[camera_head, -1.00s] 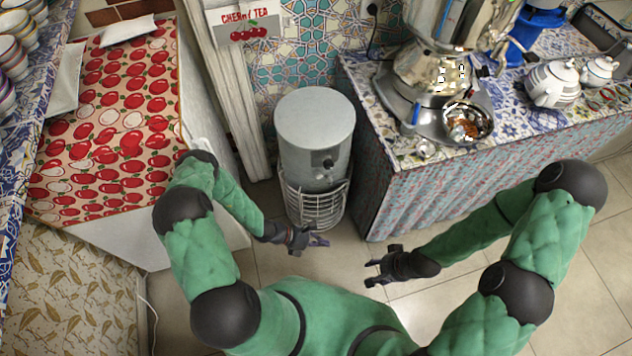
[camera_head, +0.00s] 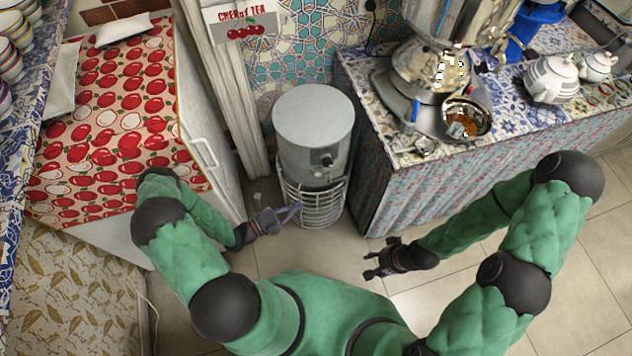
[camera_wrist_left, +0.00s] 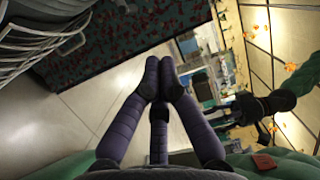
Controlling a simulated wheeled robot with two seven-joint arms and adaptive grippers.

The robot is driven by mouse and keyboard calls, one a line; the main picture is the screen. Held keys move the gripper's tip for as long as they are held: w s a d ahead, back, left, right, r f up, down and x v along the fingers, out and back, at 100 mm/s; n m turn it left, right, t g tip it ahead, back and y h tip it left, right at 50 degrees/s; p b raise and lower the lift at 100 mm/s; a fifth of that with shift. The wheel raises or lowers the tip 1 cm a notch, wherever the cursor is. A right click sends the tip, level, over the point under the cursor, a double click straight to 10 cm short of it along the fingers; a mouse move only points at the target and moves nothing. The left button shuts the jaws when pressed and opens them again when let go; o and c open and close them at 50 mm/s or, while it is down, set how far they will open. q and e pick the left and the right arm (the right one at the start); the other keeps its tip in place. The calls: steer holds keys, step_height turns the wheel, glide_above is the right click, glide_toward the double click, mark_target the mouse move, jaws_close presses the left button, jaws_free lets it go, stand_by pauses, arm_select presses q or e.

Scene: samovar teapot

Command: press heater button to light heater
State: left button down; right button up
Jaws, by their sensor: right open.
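The heater (camera_head: 312,135) is a grey upright cylinder with a flat round top, standing on the floor. A small dark button or knob (camera_head: 327,162) is on its front, above a curved wire guard (camera_head: 318,205). Part of the guard also shows in the left wrist view (camera_wrist_left: 50,38). My left gripper (camera_head: 292,213) is in front of the guard's left side, lower than the knob in the picture. My right gripper (camera_head: 370,265) is open and empty over the floor.
A cloth-covered counter (camera_head: 430,190) with a samovar (camera_head: 425,72) and teapots (camera_head: 550,78) stands right of the heater. A white cabinet (camera_head: 205,135) with a cherry-patterned top (camera_head: 125,110) is at the left. Tiled floor (camera_head: 320,255) is clear in front of the heater.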

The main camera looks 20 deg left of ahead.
mark_target(318, 174)
arm_select(q)
steer(key=w+d+b, duration=0.3)
steer(key=w+d, duration=0.1)
steer(key=w, duration=0.6)
steer(key=shift+w+d, duration=0.15)
steer(key=shift+w, duration=0.25)
steer(key=shift+w+f, duration=0.1)
